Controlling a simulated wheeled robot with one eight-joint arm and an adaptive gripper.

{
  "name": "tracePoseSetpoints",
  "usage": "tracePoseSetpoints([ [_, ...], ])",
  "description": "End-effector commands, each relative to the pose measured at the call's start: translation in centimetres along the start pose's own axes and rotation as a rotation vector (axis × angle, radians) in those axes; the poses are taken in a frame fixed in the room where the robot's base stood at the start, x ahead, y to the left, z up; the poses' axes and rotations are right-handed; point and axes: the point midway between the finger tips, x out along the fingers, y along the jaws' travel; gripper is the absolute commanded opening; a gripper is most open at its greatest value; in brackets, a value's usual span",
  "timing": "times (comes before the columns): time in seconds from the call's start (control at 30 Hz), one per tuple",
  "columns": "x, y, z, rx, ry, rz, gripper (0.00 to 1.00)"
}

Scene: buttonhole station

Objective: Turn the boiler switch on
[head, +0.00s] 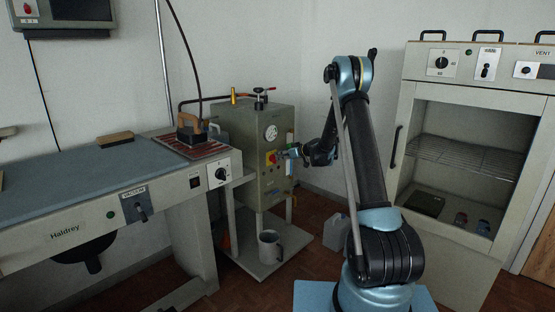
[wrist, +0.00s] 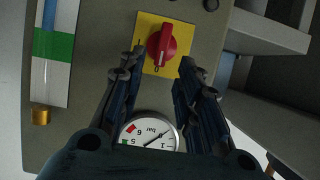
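The boiler (head: 234,135) is a grey-green box on a stand in the middle of the head view. Its switch (head: 271,157) is a red rotary knob on a yellow plate on the front. In the wrist view the red knob (wrist: 161,46) sits upright-ish, slightly slanted, with a 0 mark at the plate's lower edge, near the knob's lower end. My gripper (wrist: 163,66) is open, its dark fingers apart at either side below the knob, with nothing between them. In the head view my gripper (head: 284,154) is just right of the switch; contact cannot be told.
A pressure gauge (head: 271,132) is above the switch; it also shows in the wrist view (wrist: 148,134). A sight tube (wrist: 47,60) with a green band is beside it. A metal mug (head: 269,247) stands on the lower shelf. An ironing table (head: 75,180) is left, a cabinet (head: 400,140) right.

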Motion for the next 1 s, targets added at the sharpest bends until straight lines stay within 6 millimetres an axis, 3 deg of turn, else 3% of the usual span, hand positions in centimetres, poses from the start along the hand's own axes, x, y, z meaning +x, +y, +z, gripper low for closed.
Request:
tracePoseSetpoints([
  [0.1,1.9,-0.1,0.0,0.000,0.000,-0.001,0.32],
  [0.3,3.9,-0.1,0.0,-0.001,0.000,-0.001,0.32],
  [0.7,4.4,0.0,0.0,0.000,0.000,0.000,0.32],
  [0.83,4.4,0.0,0.0,0.000,0.000,0.000,0.02],
  [1.0,4.0,0.3,0.1,0.001,0.000,0.002,0.00],
])
